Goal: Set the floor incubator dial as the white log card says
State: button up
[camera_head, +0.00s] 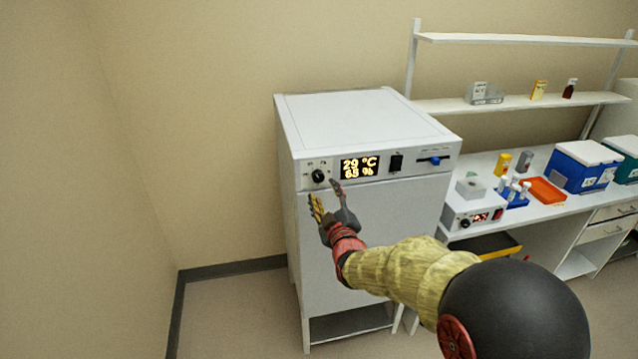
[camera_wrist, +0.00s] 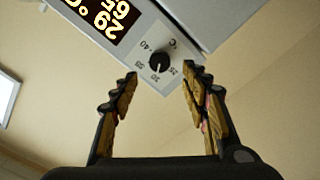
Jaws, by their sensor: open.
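The white floor incubator (camera_head: 365,120) stands against the wall. Its black round dial (camera_head: 318,176) is at the left of the front panel, beside a lit display (camera_head: 360,167) reading 29 °C and 65 %. My gripper (camera_head: 324,190) is open and empty, just in front of and below the dial. In the wrist view the dial lies just beyond the open fingertips (camera_wrist: 160,74), roughly between them. I cannot make out a white log card.
A bench (camera_head: 560,210) on the right carries a small device (camera_head: 472,212), an orange tray (camera_head: 541,190) and a blue box (camera_head: 580,170). Floor left of the incubator is clear.

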aim_at(318, 178)
jog(key=x, duration=0.7)
jog(key=shift+w, duration=0.15)
jog(key=c, duration=0.3)
jog(key=c, duration=0.8)
jog(key=shift+c, duration=0.3)
